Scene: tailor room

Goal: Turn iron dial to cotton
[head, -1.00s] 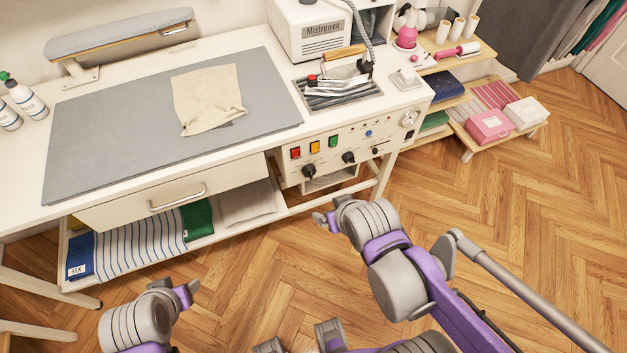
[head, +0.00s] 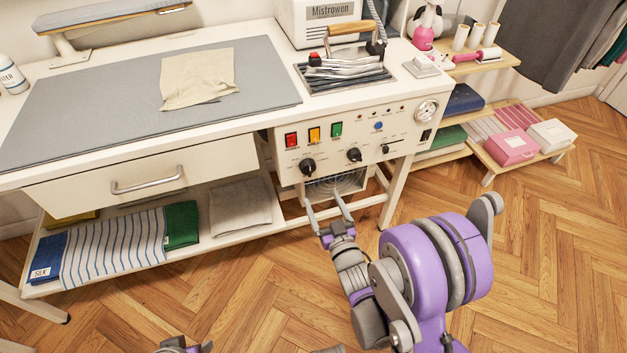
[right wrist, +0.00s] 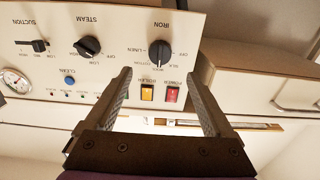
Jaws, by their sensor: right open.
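The iron dial (head: 307,166) is the black left knob on the front panel of the ironing station. In the right wrist view, seen upside down, the dial (right wrist: 160,51) sits under the IRON label, with small setting words around it. I cannot read its exact setting. My right gripper (head: 324,200) is open and empty, with its fingers pointing up toward the panel from below the dial. In the right wrist view the fingers of the right gripper (right wrist: 160,73) stand to either side of the dial's line, not touching it. My left gripper (head: 195,347) shows only partly at the bottom edge.
The steam dial (head: 354,155) is right of the iron dial. Red (head: 291,140), amber (head: 314,135) and green (head: 336,129) switches sit above. The drawer handle (head: 148,181) juts out at left. A table leg (head: 397,190) stands at right. Floor in front is open.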

